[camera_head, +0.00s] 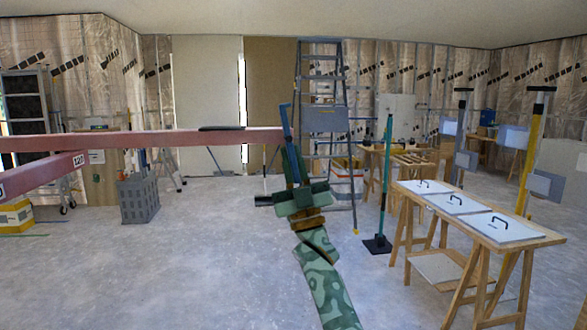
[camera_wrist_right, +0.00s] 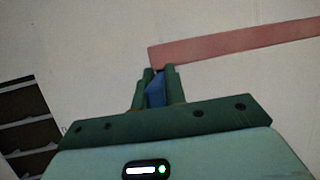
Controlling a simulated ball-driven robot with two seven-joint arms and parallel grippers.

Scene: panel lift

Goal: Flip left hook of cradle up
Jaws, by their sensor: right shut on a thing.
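The cradle of the lift shows as red beams (camera_head: 220,138) reaching in from the left in the head view. A blue hook (camera_head: 286,120) stands at the right end of the long beam, rising above it and leaning slightly left. My right gripper (camera_head: 291,160), on a green patterned arm, is at that beam end with its fingers shut on the hook. In the right wrist view the blue hook (camera_wrist_right: 155,93) sits between the two green fingers (camera_wrist_right: 156,88), with the red beam (camera_wrist_right: 240,42) just beyond. The hook's lower part is hidden by the fingers. My left gripper is out of view.
A grey stepladder (camera_head: 324,120) stands behind my right gripper. A wooden trestle table (camera_head: 540,238) with white handled panels is at right, beside a green pole on a black base (camera_head: 378,244). A grey crate (camera_head: 138,200) stands left. The middle floor is clear.

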